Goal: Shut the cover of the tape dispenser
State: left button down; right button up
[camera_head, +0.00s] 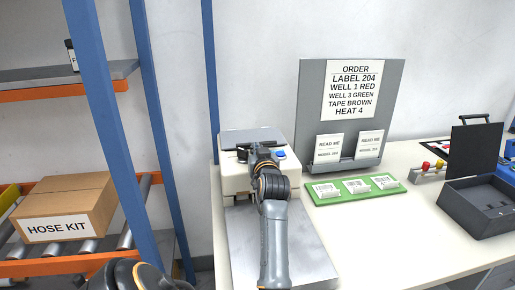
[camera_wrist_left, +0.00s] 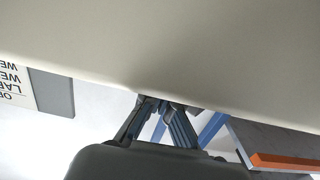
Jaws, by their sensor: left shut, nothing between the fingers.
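The tape dispenser (camera_head: 285,178) is a white box on the left end of the table in the head view. A grey panel (camera_head: 250,136), which looks like its cover, shows at the back of its top; my gripper partly hides the top, so I cannot tell the cover's exact angle. A blue button (camera_head: 281,155) is on its right side. My left gripper (camera_head: 246,154) is shut and empty at the dispenser's top, in front of the panel. In the left wrist view its fingers (camera_wrist_left: 163,103) are together, close to a large pale surface; contact is unclear. My right gripper is out of view.
A metal plate (camera_head: 240,245) lies before the dispenser, under my left arm. To the right are a green tray (camera_head: 330,199) with cards, a grey order board (camera_head: 390,95) and a dark open case (camera_head: 478,215). Blue rack posts (camera_head: 104,100) stand at left.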

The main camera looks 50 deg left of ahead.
pick_arm(q)
jog(key=shift+a, duration=0.1)
jog(key=shift+r, duration=0.35)
notch_tip(320, 180, up, 9)
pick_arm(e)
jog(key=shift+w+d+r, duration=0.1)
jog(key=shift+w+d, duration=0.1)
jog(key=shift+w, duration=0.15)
pick_arm(q)
jog(key=shift+r, duration=0.25)
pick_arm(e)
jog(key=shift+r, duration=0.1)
